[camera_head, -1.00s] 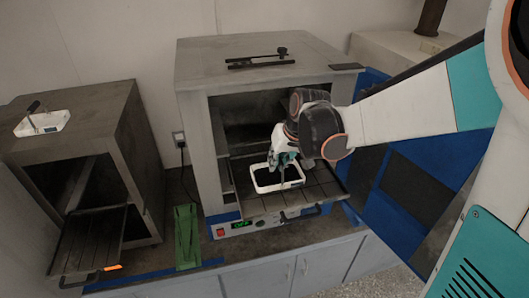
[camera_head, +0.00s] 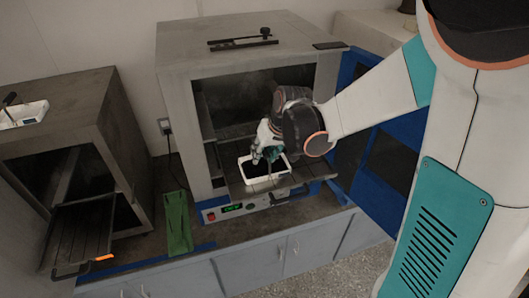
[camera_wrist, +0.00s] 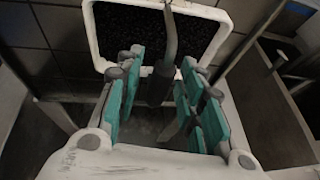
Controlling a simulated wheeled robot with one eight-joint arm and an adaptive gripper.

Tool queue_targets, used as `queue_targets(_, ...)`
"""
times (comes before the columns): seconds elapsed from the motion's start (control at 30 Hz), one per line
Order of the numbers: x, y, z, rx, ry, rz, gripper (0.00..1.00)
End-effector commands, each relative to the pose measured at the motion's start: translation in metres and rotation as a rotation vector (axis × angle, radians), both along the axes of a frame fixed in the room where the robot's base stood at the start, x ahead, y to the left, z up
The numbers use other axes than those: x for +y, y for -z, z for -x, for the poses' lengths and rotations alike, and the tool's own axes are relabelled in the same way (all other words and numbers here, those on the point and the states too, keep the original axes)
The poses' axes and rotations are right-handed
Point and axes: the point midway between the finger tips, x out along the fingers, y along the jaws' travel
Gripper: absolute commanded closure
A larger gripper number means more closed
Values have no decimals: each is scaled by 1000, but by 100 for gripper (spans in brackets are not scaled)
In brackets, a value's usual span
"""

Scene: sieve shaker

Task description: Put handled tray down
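The handled tray (camera_head: 283,174) is a white-rimmed rectangular tray with dark granular contents. It appears to rest on the pulled-out shelf (camera_head: 240,191) of the middle oven. My gripper (camera_head: 266,157) is over the tray, at its handle. In the wrist view, the tray's white rim (camera_wrist: 97,45) is at the top and the dark upright handle (camera_wrist: 160,88) stands between the teal fingers. My gripper (camera_wrist: 162,72) looks open, with gaps on both sides of the handle. The handle's lower part is partly hidden in the head view.
The middle oven (camera_head: 180,115) has its blue door (camera_head: 385,170) swung open to the right. The left oven (camera_head: 110,110) also has a shelf out. Another handled tray (camera_head: 22,115) sits on top of it. A green object (camera_head: 178,222) lies between the ovens.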

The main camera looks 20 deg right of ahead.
Motion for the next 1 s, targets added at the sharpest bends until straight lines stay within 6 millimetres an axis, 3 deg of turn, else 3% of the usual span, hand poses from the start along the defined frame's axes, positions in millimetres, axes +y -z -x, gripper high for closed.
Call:
queue_targets(0.37,-2,-12,4,0,1,0,65)
queue_targets(1.0,-15,-100,43,0,0,0,65)
